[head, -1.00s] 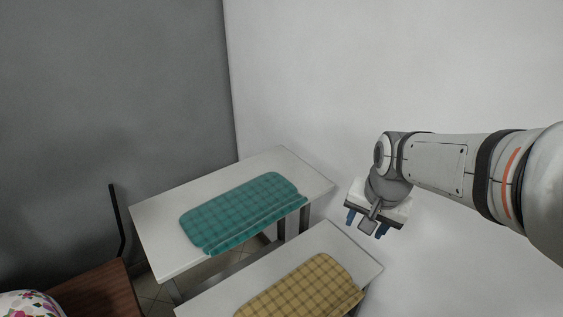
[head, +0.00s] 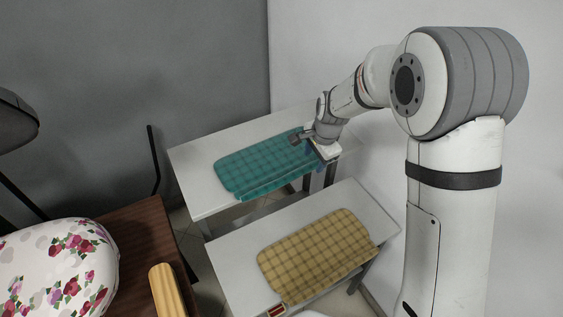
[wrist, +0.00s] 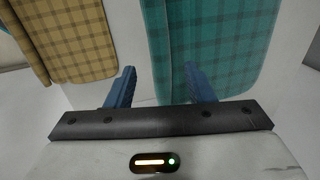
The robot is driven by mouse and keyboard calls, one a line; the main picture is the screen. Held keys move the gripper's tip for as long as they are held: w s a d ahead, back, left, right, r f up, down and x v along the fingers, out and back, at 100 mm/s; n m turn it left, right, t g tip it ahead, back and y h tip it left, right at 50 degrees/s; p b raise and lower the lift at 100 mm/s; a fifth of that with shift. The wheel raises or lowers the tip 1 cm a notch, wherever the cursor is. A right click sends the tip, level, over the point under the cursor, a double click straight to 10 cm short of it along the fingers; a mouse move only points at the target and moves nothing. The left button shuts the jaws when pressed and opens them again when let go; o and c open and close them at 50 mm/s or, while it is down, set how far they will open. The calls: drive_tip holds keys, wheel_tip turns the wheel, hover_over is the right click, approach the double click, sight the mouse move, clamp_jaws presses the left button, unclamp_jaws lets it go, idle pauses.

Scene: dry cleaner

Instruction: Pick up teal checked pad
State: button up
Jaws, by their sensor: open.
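The teal checked pad (head: 258,168) lies flat on the far white table (head: 200,196) in the head view. My gripper (head: 316,160) is by the pad's right end, with its fingers pointing down. I cannot tell whether either finger touches the pad.
A yellow checked pad (head: 318,252) lies on the nearer white table (head: 232,272); it also shows in the wrist view (wrist: 70,35). A brown wooden table (head: 142,240) with a floral padded board (head: 60,262) stands at left. Walls close off the back.

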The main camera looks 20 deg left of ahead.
sight(311, 165)
drive_tip(key=x, duration=0.3)
drive_tip(key=shift+a+f+p, duration=0.15)
drive_tip(key=shift+f+p, duration=0.1)
drive_tip(key=shift+p, duration=0.05)
clamp_jaws()
